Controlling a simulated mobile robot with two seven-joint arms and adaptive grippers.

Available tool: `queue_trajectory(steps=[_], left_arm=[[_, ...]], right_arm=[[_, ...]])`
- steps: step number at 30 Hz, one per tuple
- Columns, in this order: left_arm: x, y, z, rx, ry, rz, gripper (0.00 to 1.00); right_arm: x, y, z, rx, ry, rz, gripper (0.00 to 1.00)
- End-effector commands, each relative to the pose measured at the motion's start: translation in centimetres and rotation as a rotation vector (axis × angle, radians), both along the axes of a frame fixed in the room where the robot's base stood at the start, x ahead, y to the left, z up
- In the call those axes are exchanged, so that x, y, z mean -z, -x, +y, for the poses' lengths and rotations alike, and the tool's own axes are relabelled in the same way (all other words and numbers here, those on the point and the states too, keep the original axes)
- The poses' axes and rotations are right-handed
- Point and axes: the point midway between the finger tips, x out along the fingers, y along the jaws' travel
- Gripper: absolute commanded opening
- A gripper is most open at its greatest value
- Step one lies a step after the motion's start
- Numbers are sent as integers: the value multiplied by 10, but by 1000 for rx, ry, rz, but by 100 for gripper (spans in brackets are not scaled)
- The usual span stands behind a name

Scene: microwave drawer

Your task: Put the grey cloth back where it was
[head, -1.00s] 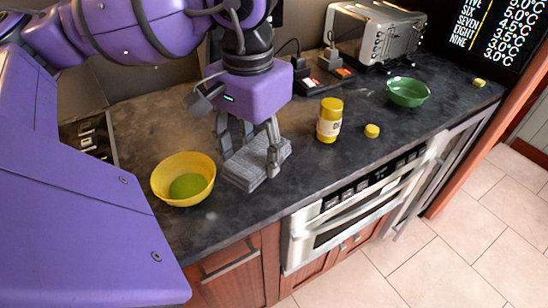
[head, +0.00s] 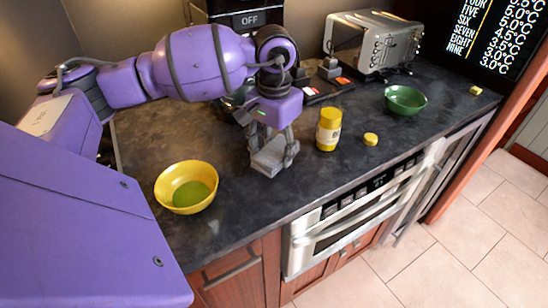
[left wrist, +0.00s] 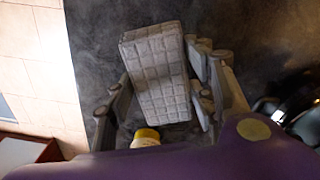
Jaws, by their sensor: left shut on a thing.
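The grey cloth (head: 268,161) is a folded, block-like pad with a grid pattern. My left gripper (head: 272,146) is shut on it, fingers on its two sides, over the dark counter left of the yellow jar (head: 328,130). In the left wrist view the cloth (left wrist: 160,75) lies between the fingers (left wrist: 165,100), with its long side running away from the palm. I cannot tell whether its underside touches the counter. My right gripper is not in view.
A yellow bowl (head: 167,186) with something green inside stands left of the cloth. A yellow lid (head: 370,139), green bowl (head: 405,99) and toaster (head: 372,44) are to the right. The dark counter (head: 225,226) is clear in front. An oven (head: 355,208) is below the counter edge.

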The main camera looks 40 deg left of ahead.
Motion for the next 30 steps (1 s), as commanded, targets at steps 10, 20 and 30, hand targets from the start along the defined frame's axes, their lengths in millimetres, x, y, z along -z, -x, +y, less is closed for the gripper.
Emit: queue_trajectory(steps=[10,20,30], left_arm=[[30,1,0,0,0,0,3],[33,1,0,0,0,1,61],[33,1,0,0,0,1,68]], right_arm=[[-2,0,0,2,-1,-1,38],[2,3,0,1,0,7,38],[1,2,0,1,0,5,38]])
